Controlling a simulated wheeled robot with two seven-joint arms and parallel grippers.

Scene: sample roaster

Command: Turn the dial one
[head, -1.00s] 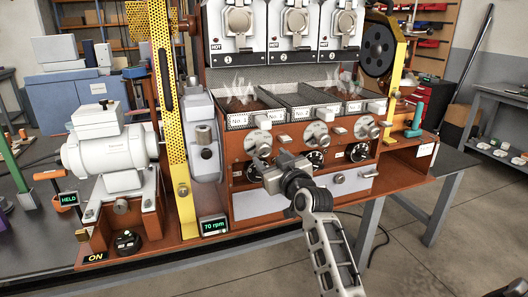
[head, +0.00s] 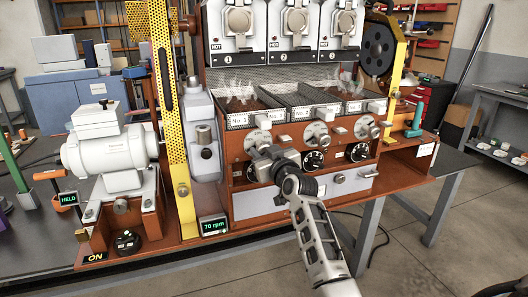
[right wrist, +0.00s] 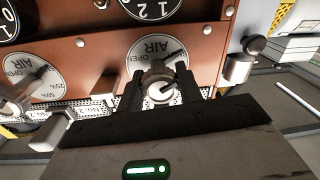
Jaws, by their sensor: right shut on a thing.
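My right gripper (head: 259,152) is at the leftmost column of the orange roaster front. In the right wrist view, which is upside down, its two dark fingers (right wrist: 158,80) close on the sides of a round knob (right wrist: 158,88) with a white mark. This knob sits in front of the leftmost round AIR plate (right wrist: 158,52), which also shows in the head view (head: 256,138). My left gripper is not in view.
More AIR plates (head: 316,135) and black dials (head: 314,161) stand close to the right. Bean trays with jutting handles (head: 330,112) lie just above. A silver drawer front (head: 265,202) is below, and a 70 rpm display (head: 214,226) is lower left.

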